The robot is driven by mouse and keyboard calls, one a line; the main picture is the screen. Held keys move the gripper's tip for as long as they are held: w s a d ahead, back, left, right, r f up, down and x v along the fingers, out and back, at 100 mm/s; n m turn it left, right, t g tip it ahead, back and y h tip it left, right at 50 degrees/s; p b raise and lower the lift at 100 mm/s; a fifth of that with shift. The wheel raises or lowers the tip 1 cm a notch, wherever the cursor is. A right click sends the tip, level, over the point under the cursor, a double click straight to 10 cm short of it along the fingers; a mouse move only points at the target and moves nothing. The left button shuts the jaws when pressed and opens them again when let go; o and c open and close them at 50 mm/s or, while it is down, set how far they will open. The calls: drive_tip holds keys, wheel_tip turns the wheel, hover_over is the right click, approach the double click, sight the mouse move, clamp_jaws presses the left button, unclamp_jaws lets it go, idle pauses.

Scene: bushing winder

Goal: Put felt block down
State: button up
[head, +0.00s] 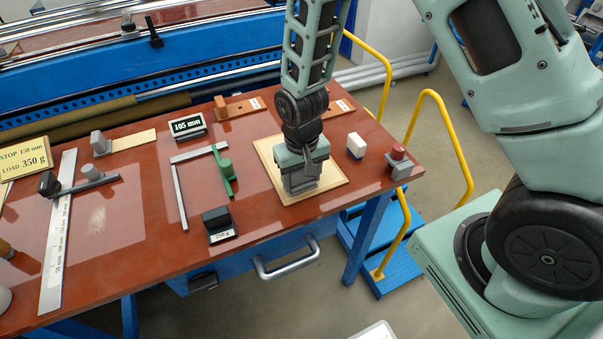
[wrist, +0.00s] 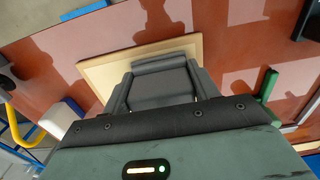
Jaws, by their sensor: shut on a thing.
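My gripper (head: 302,188) points down over a pale square wooden board (head: 329,183) near the right end of the red-brown table. In the wrist view the gripper (wrist: 160,98) has a dark grey block (wrist: 161,82) between its fingers, which I take to be the felt block. The fingers are shut on its sides. The wooden board (wrist: 98,72) shows behind the block in that view. In the head view the block is mostly hidden by the gripper. It is low over the board; I cannot tell whether it touches it.
A white and blue block (head: 356,146) and a grey box with a red button (head: 398,162) stand right of the board. A black labelled weight (head: 218,222), a green piece (head: 224,168) and a metal square (head: 180,192) lie left. A "105 mm" sign (head: 188,126) stands behind.

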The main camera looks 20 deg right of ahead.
drive_tip(key=shift+f, duration=0.2)
drive_tip(key=o, duration=1.2)
wheel_tip(320, 180, up, 12)
drive_tip(key=b, duration=0.3)
drive_tip(key=s+a+r+n, duration=0.3)
drive_tip(key=s+n, duration=0.1)
drive_tip(key=s, duration=0.5)
drive_tip(key=s+a+r+n, duration=0.3)
drive_tip(key=s, duration=0.7)
drive_tip(key=shift+s+a+r+n+y, duration=0.15)
drive_tip(key=shift+s+r+n+y, duration=0.15)
drive_tip(key=shift+n, duration=0.1)
